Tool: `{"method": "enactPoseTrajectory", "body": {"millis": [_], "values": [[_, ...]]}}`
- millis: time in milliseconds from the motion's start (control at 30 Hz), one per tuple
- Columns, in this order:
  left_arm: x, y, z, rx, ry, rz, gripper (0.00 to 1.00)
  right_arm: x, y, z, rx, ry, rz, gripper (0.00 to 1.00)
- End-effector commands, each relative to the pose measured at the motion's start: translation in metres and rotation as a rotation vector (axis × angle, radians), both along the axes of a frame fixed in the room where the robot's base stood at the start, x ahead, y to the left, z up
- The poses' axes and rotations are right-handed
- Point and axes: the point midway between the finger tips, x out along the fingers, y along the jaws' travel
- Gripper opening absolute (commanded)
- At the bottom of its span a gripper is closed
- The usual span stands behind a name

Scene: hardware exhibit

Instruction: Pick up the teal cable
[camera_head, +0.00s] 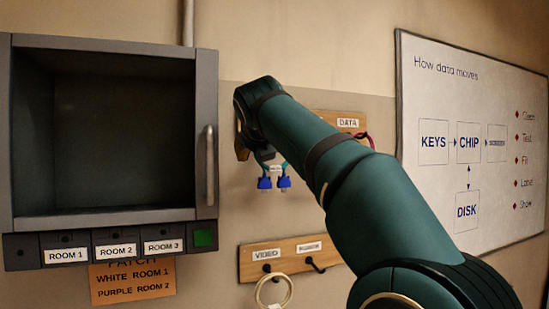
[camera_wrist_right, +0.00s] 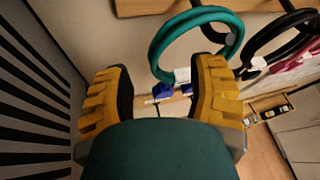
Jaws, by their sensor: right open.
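The teal cable (camera_wrist_right: 198,16) hangs as a coiled loop in the right wrist view, with a white tag and blue plugs (camera_wrist_right: 163,90) at its lower end. My right gripper (camera_wrist_right: 162,76) is open, with its two yellow fingers apart. The lower part of the loop and the plugs show in the gap between the fingers; I cannot tell how deep they lie. In the head view my right arm hides most of the cable; a teal bit (camera_head: 262,158) and the blue plugs (camera_head: 265,183) show below the gripper. My left gripper is not in view.
A black cable (camera_wrist_right: 258,45) and a pinkish-red cable (camera_wrist_right: 295,62) hang to the right of the teal one. An open grey cabinet (camera_head: 207,80) stands at the left. A lower wooden rack (camera_head: 290,258) holds a cream cable (camera_head: 260,292). A whiteboard (camera_head: 450,90) is at the right.

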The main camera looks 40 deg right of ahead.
Motion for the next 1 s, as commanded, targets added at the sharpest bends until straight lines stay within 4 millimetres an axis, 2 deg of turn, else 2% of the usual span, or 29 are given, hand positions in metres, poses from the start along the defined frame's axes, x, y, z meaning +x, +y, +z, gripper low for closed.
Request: {"method": "enactPoseTrajectory", "body": {"millis": [200, 467, 500, 667, 700, 1000], "values": [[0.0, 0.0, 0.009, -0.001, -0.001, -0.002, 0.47, 0.021, -0.013, -0.009, -0.001, 0.001, -0.002, 0.56], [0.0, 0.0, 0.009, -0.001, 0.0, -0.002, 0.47, 0.024, -0.014, -0.012, 0.0, 0.0, 0.0, 0.56], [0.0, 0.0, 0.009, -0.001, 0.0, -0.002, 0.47, 0.024, -0.014, -0.012, 0.0, 0.0, 0.0, 0.59], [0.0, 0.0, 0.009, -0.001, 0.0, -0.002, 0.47, 0.024, -0.014, -0.012, 0.0, 0.0, 0.0, 0.03], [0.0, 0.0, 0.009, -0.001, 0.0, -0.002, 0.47, 0.024, -0.014, -0.012, 0.0, 0.0, 0.0, 0.0], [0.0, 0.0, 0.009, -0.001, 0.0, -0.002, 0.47, 0.024, -0.014, -0.011, 0.0, -0.001, 0.0, 0.0]]}}
